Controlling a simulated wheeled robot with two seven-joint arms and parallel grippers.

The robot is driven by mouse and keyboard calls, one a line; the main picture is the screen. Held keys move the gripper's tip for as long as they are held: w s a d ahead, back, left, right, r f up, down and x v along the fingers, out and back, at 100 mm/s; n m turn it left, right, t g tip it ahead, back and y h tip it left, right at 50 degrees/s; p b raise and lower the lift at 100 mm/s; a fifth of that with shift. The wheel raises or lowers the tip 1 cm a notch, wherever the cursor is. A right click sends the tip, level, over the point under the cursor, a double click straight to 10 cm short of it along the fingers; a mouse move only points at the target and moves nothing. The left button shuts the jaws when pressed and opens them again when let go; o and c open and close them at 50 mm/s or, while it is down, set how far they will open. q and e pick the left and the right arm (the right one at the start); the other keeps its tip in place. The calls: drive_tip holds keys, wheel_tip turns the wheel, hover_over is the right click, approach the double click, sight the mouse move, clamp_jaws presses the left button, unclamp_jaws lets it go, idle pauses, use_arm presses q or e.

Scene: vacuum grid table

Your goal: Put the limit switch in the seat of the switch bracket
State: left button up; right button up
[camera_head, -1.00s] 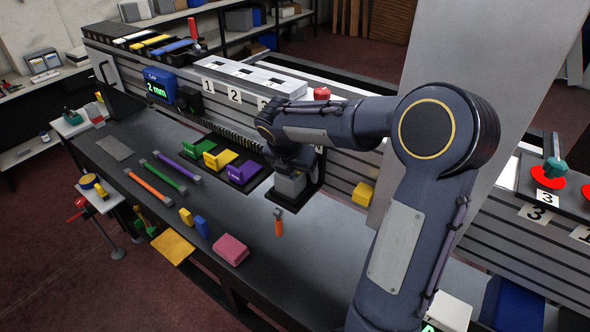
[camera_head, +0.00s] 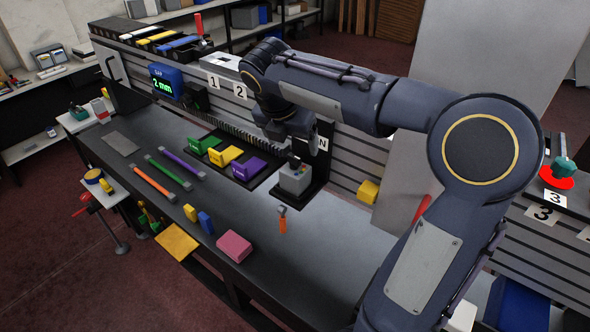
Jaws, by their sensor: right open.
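The limit switch looks to be the small grey block (camera_head: 295,181) with a dark top part and small coloured spots. It sits upright at the black bracket (camera_head: 318,185), which has a flat base and an upright back plate marked with an N. Whether the block is fully down in the seat is too small to tell. My right gripper (camera_head: 292,152) is open just above the block, apart from it as far as I can see. Its fingertips are small and dark against the bracket. My left gripper is not in view.
Green, yellow and purple blocks (camera_head: 222,156) stand in a black tray left of the bracket. An orange-handled tool (camera_head: 283,220) lies in front of it. Coloured bars (camera_head: 168,174) lie further left. A yellow block (camera_head: 368,191) is at the right.

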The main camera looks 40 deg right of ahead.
drive_tip(key=s+a+f+m+t+y, duration=0.1)
drive_tip(key=s+a+f+m+y, duration=0.1)
drive_tip(key=s+m, duration=0.4)
drive_tip(key=s+a+f+m+t+y, duration=0.1)
drive_tip(key=s+a+f+m+y, duration=0.2)
drive_tip(key=s+a+m, duration=0.4)
drive_tip(key=s+a+f+m+t+y, duration=0.1)
drive_tip(key=s+a+f+m+y, duration=0.1)
drive_tip(key=s+a+f+m, duration=0.2)
drive_tip(key=s+a+m, duration=0.1)
drive_tip(key=s+m, duration=0.2)
drive_tip(key=m, duration=0.5)
drive_tip(key=shift+s+f+t+y, duration=0.2)
drive_tip(key=shift+f+t+y, duration=0.1)
drive_tip(key=shift+f+y, duration=0.1)
